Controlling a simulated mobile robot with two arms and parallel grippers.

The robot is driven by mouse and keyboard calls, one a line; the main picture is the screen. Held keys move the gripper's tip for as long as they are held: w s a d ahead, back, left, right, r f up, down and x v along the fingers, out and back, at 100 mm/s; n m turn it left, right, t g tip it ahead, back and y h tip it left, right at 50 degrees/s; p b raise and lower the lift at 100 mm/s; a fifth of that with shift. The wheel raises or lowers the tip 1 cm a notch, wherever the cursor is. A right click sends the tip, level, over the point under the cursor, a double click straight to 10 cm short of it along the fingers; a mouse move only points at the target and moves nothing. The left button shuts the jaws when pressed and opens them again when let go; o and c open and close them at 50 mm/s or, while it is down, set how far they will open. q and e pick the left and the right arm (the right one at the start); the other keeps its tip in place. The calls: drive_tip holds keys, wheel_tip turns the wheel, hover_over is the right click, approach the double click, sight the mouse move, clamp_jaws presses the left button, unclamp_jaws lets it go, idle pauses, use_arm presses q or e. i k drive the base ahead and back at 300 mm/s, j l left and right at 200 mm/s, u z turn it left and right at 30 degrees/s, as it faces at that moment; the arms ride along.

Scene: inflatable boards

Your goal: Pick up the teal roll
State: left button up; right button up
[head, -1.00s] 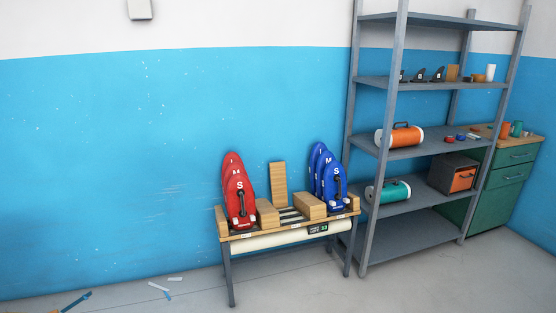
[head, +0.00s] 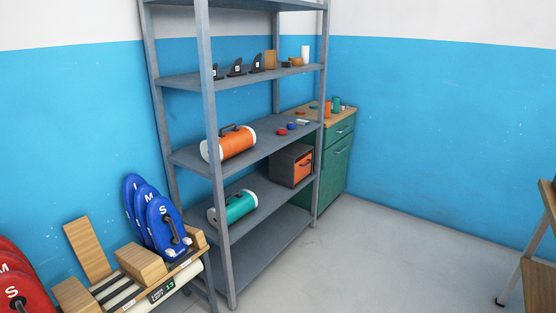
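The teal roll (head: 238,206) lies on its side on a lower shelf of the grey shelf unit (head: 218,170). It has white ends and a dark handle on top. Neither of my grippers shows in the head view.
A bench (head: 187,273) with blue boards (head: 164,225) and red boards (head: 20,288) stands left of the shelf. A grey and orange box (head: 291,165) sits right of the teal roll. A green cabinet (head: 335,165) stands behind. Open floor (head: 350,255) lies to the right.

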sight(238, 204)
drive_tip(key=i+l+z, duration=0.1)
drive_tip(key=i+z, duration=0.2)
drive_tip(key=i, duration=0.25)
drive_tip(key=i+z, duration=0.3)
drive_tip(key=i, duration=0.2)
drive_tip(key=i+l+u, duration=0.1)
drive_tip(key=i+u, duration=0.35)
drive_tip(key=i+l+u, duration=0.25)
drive_tip(key=i+u, duration=0.2)
drive_tip(key=i, duration=0.15)
